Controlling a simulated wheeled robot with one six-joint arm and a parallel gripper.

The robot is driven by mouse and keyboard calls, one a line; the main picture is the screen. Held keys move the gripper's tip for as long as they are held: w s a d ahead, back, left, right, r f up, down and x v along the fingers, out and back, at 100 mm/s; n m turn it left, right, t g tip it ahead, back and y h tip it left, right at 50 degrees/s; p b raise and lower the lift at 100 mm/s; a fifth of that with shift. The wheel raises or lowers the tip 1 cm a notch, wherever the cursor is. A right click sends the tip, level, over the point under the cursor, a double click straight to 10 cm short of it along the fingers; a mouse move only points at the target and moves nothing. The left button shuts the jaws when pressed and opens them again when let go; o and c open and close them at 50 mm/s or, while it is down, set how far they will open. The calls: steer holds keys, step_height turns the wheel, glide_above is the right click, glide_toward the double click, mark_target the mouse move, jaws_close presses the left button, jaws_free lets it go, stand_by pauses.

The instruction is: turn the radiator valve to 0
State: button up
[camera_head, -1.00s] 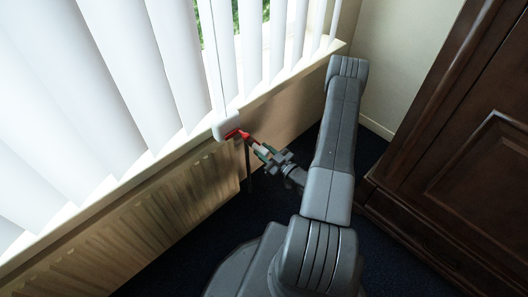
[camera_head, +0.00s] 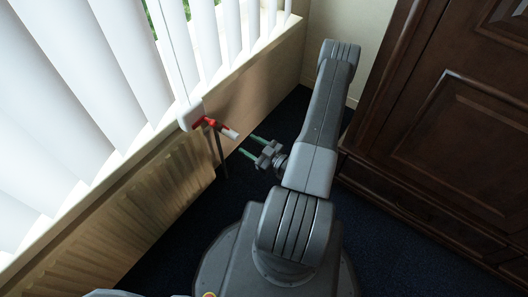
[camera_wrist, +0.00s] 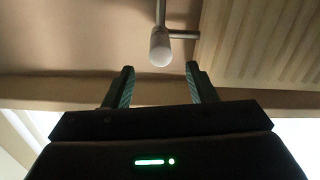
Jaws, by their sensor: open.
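The radiator valve has a white rounded head (camera_head: 230,133) with a red part behind it, at the right end of the radiator (camera_head: 150,205) in the head view. In the wrist view the white valve head (camera_wrist: 160,50) points toward me, with a pipe going up and another to the right. My gripper (camera_head: 248,144) is open and empty, its green fingers pointing at the valve head with a small gap between. In the wrist view the fingertips (camera_wrist: 160,68) stand left and right of the head's end. No number on the valve can be read.
A white box (camera_head: 190,114) on a cord hangs from the blinds (camera_head: 100,85) close to the valve. A thin dark pipe (camera_head: 219,153) runs down below it. A dark wooden cabinet (camera_head: 435,150) stands at the right. Dark carpet (camera_head: 185,240) is clear beside the radiator.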

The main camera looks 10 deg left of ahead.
mark_target(235, 136)
steer(key=shift+v, duration=2.9)
steer(key=b+x, duration=0.1)
steer(key=x, duration=1.3)
steer(key=shift+d, duration=0.2)
